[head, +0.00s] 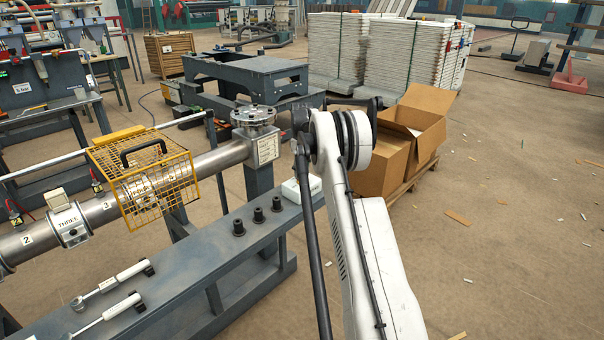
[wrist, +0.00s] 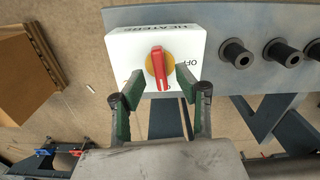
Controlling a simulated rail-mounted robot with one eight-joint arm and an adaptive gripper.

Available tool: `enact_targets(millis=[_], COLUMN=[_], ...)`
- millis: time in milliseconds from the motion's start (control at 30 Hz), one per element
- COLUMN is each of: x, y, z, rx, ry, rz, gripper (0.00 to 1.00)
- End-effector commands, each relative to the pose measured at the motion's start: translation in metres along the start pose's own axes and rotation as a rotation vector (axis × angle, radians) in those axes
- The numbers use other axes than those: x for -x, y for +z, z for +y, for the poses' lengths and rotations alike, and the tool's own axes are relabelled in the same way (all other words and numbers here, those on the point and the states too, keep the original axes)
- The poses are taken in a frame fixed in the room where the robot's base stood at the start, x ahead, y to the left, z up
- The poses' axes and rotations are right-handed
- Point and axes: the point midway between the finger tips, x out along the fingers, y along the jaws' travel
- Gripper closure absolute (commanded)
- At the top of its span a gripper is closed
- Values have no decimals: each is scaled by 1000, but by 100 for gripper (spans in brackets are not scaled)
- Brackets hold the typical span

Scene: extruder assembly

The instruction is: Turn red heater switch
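The red heater switch (wrist: 158,68) is a red handle on a yellow round plate, on the face of a white box (wrist: 205,42) lettered "HEATERS", with "OFF" at its right side. My gripper (wrist: 151,86) is open in the wrist view, its two green-padded fingers apart, with the red handle between their tips. I cannot tell whether either finger touches the handle. In the head view the white box (head: 291,190) sits at the far end of the grey bench, partly hidden by my arm. My gripper is hidden there behind my arm.
Several black round posts (wrist: 283,52) stand on the bench (head: 200,262) beside the white box. A yellow mesh guard (head: 145,178) covers part of the pipe behind the bench.

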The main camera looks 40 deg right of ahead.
Motion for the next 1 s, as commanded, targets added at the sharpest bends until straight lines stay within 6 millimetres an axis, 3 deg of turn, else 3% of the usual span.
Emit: enact_targets(millis=[500,867,1000], x=[45,47,57], y=[0,0,0], z=[0,0,0], rx=[1,1,1], ry=[0,0,0], rz=[0,0,0], gripper=[68,68,68])
